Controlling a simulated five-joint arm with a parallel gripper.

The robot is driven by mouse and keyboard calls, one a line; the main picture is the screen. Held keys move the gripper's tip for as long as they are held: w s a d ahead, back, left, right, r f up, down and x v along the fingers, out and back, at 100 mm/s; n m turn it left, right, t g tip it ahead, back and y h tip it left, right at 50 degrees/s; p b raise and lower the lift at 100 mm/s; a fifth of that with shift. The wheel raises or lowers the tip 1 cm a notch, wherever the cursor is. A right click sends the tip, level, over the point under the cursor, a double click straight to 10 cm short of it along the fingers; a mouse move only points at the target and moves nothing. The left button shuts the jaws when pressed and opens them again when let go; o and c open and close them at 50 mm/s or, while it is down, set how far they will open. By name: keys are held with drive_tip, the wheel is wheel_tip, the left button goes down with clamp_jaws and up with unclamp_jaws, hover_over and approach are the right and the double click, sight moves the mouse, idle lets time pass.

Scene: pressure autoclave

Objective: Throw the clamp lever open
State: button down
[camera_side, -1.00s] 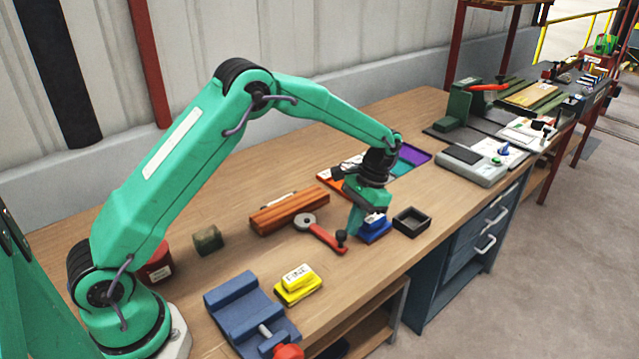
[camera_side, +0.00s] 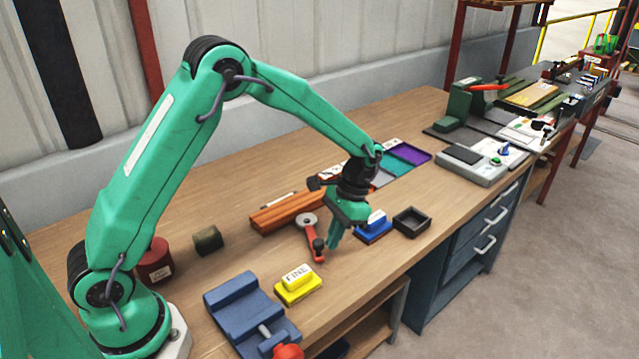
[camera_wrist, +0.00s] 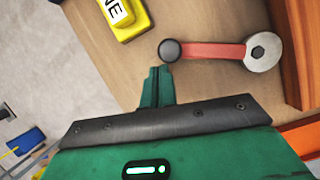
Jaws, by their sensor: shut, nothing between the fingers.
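The clamp lever (camera_side: 312,236) is a red bar with a round grey hub (camera_side: 306,220) and a black knob at its free end. In the side view it points from the hub toward the table's front edge. In the wrist view the red bar (camera_wrist: 212,51) lies across the top, with the knob (camera_wrist: 169,50) at its left end and the hub (camera_wrist: 262,52) at right. My gripper (camera_side: 333,245) is shut and empty, just right of the knob in the side view. In the wrist view its fingertips (camera_wrist: 158,72) are close beside the knob; I cannot tell whether they touch it.
A yellow block marked FINE (camera_side: 298,285) and a blue vise (camera_side: 248,312) are in front and left. A blue block (camera_side: 373,228) and black tray (camera_side: 411,222) stand right of my gripper. A reddish wooden block (camera_side: 285,208) lies behind the hub.

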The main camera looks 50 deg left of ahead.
drive_tip(key=s, duration=0.1)
drive_tip(key=s+a, duration=0.1)
drive_tip(key=s, duration=0.1)
drive_tip(key=s+a, duration=0.1)
drive_tip(key=s, duration=0.1)
drive_tip(key=shift+s+a, duration=0.2)
drive_tip(key=shift+a, duration=0.05)
drive_tip(key=shift+s+a, duration=0.6)
drive_tip(key=shift+s, duration=0.05)
drive_tip(key=shift+r, duration=0.15)
drive_tip(key=w+d+r, duration=0.1)
drive_tip(key=d+r, duration=0.2)
drive_tip(key=r, duration=0.6)
drive_tip(key=shift+w, duration=0.25)
drive_tip(key=shift+r, duration=0.2)
